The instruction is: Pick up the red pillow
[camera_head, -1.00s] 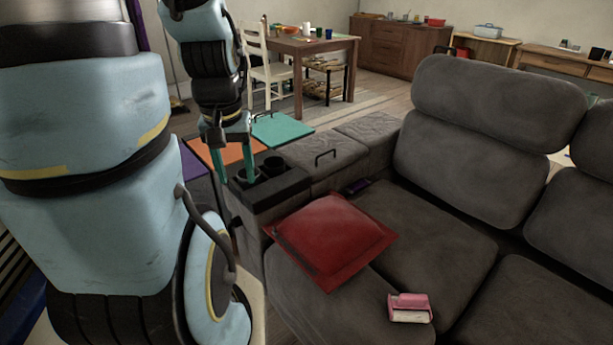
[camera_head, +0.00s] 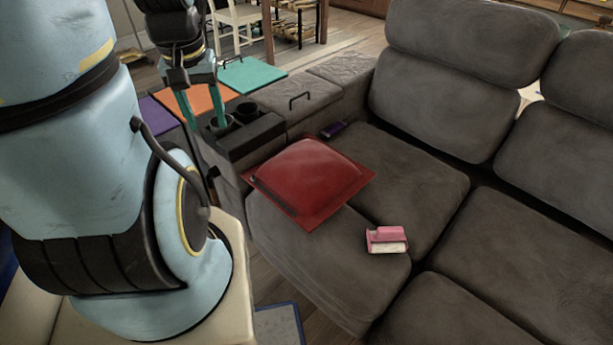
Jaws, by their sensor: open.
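The red pillow (camera_head: 308,177) lies flat on the seat of the grey sofa (camera_head: 420,205), against the sofa's left armrest console. My gripper (camera_head: 205,118) hangs above and to the left of the pillow, near the cup holders. Its two teal fingers point down and stand apart, with nothing between them. The gripper is open and not touching the pillow.
The console with two black cup holders (camera_head: 245,125) and a handle stands between my gripper and the pillow. Orange (camera_head: 203,101) and teal (camera_head: 252,73) panels are behind the gripper.

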